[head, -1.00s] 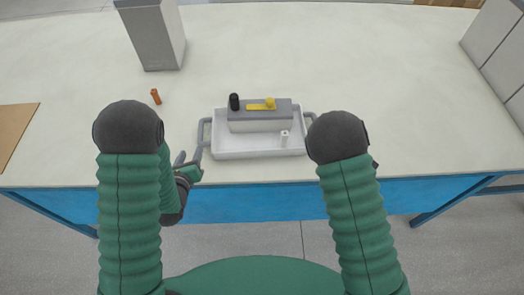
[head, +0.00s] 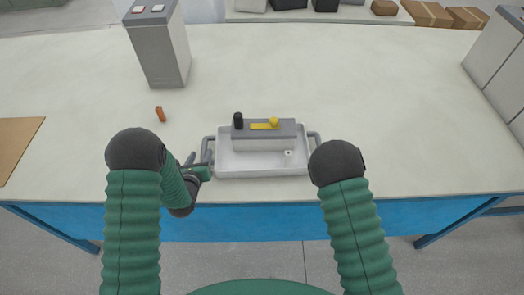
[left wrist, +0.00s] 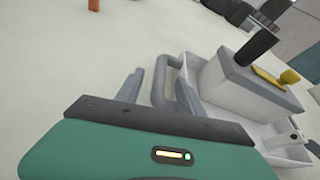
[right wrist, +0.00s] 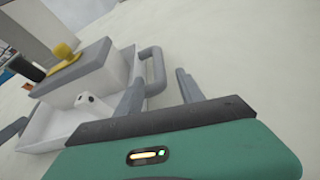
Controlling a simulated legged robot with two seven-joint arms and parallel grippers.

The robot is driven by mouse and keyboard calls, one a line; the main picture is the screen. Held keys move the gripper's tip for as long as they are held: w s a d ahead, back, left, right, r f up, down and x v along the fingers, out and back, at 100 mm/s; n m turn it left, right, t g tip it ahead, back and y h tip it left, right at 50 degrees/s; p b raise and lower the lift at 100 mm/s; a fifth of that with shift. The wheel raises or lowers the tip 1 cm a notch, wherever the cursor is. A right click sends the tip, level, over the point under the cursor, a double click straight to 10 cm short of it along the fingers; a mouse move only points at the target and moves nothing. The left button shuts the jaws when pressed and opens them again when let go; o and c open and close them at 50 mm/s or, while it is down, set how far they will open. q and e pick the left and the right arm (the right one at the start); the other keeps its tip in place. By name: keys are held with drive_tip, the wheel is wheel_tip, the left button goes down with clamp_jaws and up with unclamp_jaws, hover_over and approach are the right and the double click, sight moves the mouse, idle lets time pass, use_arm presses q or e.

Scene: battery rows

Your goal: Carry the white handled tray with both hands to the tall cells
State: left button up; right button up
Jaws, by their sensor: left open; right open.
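The white tray (head: 262,174) sits on the table with a grey handle at each end. In it are a grey-topped box (head: 264,143) with a black knob and yellow lever, and a small white piece (head: 288,154). My left gripper (head: 197,163) is open at the left handle (head: 206,150). In the left wrist view, that handle appears between the open fingers (left wrist: 160,88). My right gripper is hidden behind its arm in the head view. The right wrist view shows it open (right wrist: 160,90), with the right handle (right wrist: 157,68) appearing between its fingers. Contact cannot be told.
A tall grey cell (head: 160,52) with two terminals on top stands at the back left. More grey blocks (head: 498,62) stand at the right edge. A small orange piece (head: 160,113) and a brown board (head: 17,148) lie left. The table behind the tray is clear.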

sight(204, 146)
use_arm(q)
drive_tip(key=x, duration=0.6)
drive_tip(key=shift+w+f, duration=0.1)
drive_tip(key=shift+w, duration=0.2)
use_arm(e)
drive_tip(key=x, duration=0.6)
drive_tip(key=shift+w+f, duration=0.1)
drive_tip(key=shift+w, duration=0.2)
use_arm(q)
drive_tip(key=shift+c, duration=0.4)
use_arm(e)
drive_tip(key=shift+c, duration=0.4)
use_arm(q)
clamp_jaws()
use_arm(e)
clamp_jaws()
